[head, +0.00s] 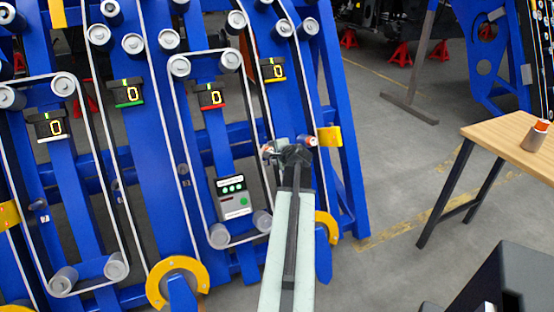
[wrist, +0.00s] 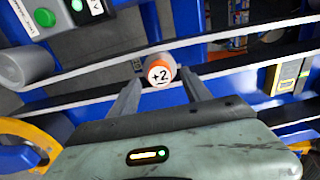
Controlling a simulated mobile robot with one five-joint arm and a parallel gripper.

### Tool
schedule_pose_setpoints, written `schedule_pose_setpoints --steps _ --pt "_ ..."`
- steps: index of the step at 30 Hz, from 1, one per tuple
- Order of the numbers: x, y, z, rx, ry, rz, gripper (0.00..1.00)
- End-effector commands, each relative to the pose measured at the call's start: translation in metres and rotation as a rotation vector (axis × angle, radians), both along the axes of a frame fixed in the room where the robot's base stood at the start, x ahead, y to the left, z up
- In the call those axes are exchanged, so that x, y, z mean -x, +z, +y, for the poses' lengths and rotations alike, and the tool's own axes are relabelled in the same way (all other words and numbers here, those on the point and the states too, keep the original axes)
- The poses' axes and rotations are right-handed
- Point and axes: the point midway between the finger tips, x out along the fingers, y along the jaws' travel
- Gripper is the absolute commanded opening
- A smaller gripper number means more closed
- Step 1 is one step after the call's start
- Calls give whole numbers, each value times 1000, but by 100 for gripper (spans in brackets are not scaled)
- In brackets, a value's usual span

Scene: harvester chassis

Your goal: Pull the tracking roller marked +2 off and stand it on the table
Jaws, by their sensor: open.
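The tracking roller marked +2 (wrist: 158,72) shows its white end face with an orange rim in the wrist view. It lies between the tips of my open gripper (wrist: 160,80), beside a dark belt edge. I see a gap to the finger on each side, and cannot tell how deep the fingers reach along it. In the head view my gripper (head: 288,152) is at the blue frame, with an orange-and-white roller end (head: 308,140) just right of it. The wooden table (head: 490,133) stands at the right. A grey roller with an orange cap (head: 535,138) stands upright on it.
Blue chassis beams (head: 150,150) carry belts, grey rollers and several counters reading 0. A control box (head: 233,197) hangs left of my arm. Yellow brackets (head: 329,136) stick out nearby. Open floor (head: 390,150) lies between the chassis and the table.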

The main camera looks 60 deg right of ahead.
Motion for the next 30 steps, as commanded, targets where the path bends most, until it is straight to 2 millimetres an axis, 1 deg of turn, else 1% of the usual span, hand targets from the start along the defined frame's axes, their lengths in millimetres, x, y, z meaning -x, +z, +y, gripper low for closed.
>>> schedule_pose_setpoints --steps 1,3,9,14,21,23,24,26,27,30 --pt "-8 -9 -7 1 2 1 56" --pt "-15 -14 -13 0 2 2 56" --pt "-31 -23 -24 1 0 1 56" --pt "-35 -25 -27 1 0 1 56" --pt "-35 -24 -27 1 0 2 56" --pt "-35 -24 -27 1 0 2 40" --pt "-35 -24 -27 1 0 2 29" --pt "-35 -24 -27 1 0 1 12" --pt "-35 -24 -27 1 0 1 1" --pt "-35 -24 -27 1 -2 0 0"
